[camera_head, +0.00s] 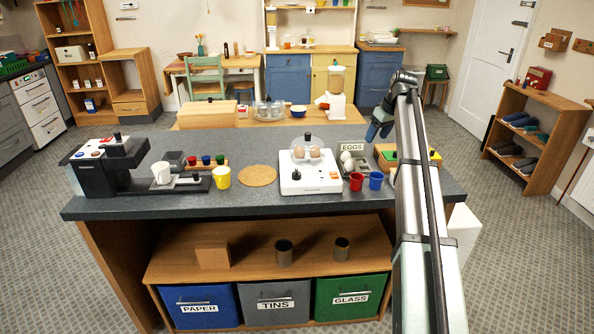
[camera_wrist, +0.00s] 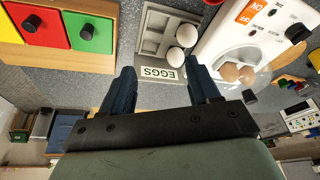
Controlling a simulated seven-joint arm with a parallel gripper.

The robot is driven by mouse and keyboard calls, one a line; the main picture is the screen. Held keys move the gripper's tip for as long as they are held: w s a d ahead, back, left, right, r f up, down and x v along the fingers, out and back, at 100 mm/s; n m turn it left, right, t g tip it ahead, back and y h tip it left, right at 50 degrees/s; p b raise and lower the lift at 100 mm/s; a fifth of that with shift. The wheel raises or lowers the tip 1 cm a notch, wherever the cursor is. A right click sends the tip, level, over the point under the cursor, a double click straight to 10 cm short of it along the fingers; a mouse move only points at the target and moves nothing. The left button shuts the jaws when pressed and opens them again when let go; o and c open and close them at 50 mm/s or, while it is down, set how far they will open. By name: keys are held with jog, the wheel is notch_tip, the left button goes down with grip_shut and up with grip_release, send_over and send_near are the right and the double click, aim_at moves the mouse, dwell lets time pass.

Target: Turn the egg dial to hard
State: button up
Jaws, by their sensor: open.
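The white egg cooker (camera_head: 310,185) stands on the grey counter, with brown eggs (camera_head: 313,153) under its clear lid. Its black egg dial (camera_head: 296,175) is on the front part, left of an orange switch. The dial (camera_wrist: 295,32) also shows at the upper right in the wrist view, beside the orange ON/OFF switch (camera_wrist: 255,12). The dial's markings are too small to read. My gripper (camera_head: 376,130) is open and empty, raised above the counter to the right of the cooker. In the wrist view its dark blue fingers (camera_wrist: 161,75) are well apart, touching nothing.
An egg tray (camera_wrist: 152,40) with white eggs and an EGGS sign (camera_head: 352,147) sits right of the cooker. Red (camera_head: 356,182) and blue (camera_head: 376,181) cups stand in front. A coloured box (camera_head: 388,163) is farther right. A cork mat (camera_head: 257,176) lies left.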

jog(key=s+a+r+n+g, duration=0.1)
jog(key=a+n, duration=0.2)
jog(key=a, duration=0.5)
jog(key=s+a+r+n+g, duration=0.15)
jog(key=a+n, duration=0.25)
jog(key=a, duration=0.5)
jog(key=n+h, duration=0.2)
jog(key=n, duration=0.4)
send_near(297, 174)
jog(key=shift+g, duration=0.35)
jog(key=f, duration=0.3)
jog(key=w+f, duration=0.1)
jog(key=f, duration=0.2)
jog(key=w+f, duration=0.1)
jog(key=f, duration=0.2)
jog(key=shift+w+d+f, duration=0.1)
jog(key=shift+f, duration=0.05)
jog(key=c, duration=1)
